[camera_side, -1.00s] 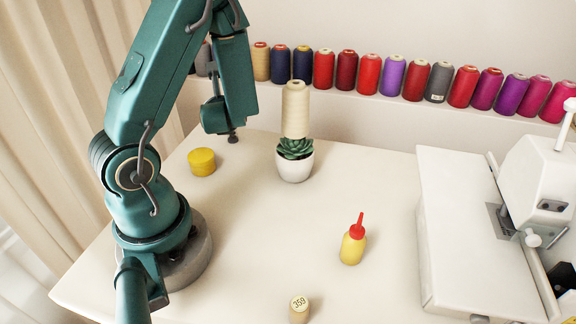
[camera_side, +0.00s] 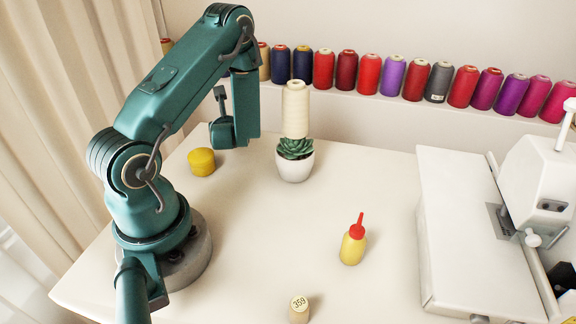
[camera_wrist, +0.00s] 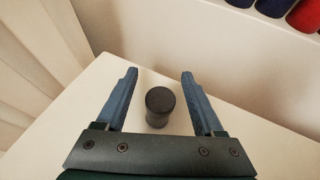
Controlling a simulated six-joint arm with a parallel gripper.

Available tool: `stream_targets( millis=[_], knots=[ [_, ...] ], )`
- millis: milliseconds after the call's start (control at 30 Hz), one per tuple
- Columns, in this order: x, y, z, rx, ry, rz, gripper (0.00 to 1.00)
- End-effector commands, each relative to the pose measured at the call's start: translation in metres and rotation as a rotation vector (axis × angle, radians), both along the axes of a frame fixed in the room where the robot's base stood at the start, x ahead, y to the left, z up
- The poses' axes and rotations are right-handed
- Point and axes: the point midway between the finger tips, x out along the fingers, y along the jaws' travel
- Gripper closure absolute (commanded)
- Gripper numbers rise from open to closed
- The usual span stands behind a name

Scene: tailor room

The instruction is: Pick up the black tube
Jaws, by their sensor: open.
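The black tube (camera_wrist: 160,106) stands upright on the table in the wrist view, its round dark top facing the camera. My gripper (camera_wrist: 160,74) is open, with one blue finger on each side of the tube in that picture. Clear gaps show between the tube and both fingers, and nothing is held. I cannot tell how far above the tube the fingers are. In the side view, my gripper is over the back left of the table, and I cannot make out the tube there.
A yellow round container (camera_side: 201,162) stands left of my gripper. To the right, a potted succulent (camera_side: 294,163) has a cream thread cone (camera_side: 295,108) behind it. A yellow bottle (camera_side: 354,243), a small cylinder marked 359 (camera_side: 299,310) and a sewing machine (camera_side: 470,240) stand further off. Thread spools (camera_side: 394,76) line the back ledge.

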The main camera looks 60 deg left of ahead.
Motion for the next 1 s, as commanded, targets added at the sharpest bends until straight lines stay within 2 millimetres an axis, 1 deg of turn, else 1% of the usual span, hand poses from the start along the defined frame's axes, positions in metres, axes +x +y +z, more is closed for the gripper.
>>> stream_targets(
  millis=[200,233,267,300,367,400,767,867,1000],
  knots=[
    [0.000,0.001,0.000,0.000,0.000,0.000,0.31],
    [0.000,0.001,0.000,0.000,0.001,0.000,0.34],
    [0.000,0.000,0.000,0.000,0.001,0.000,0.46],
    [0.000,0.000,0.000,0.000,0.001,0.000,0.61],
    [0.000,0.001,0.000,0.000,0.001,0.000,0.84],
    [0.000,0.000,0.000,0.000,0.001,0.000,0.99],
    [0.000,0.000,0.001,0.001,0.000,0.000,1.00],
    [0.000,0.001,0.004,0.001,0.000,0.000,1.00],
    [0.001,0.001,0.014,0.003,-0.004,0.001,1.00]
  ],
)
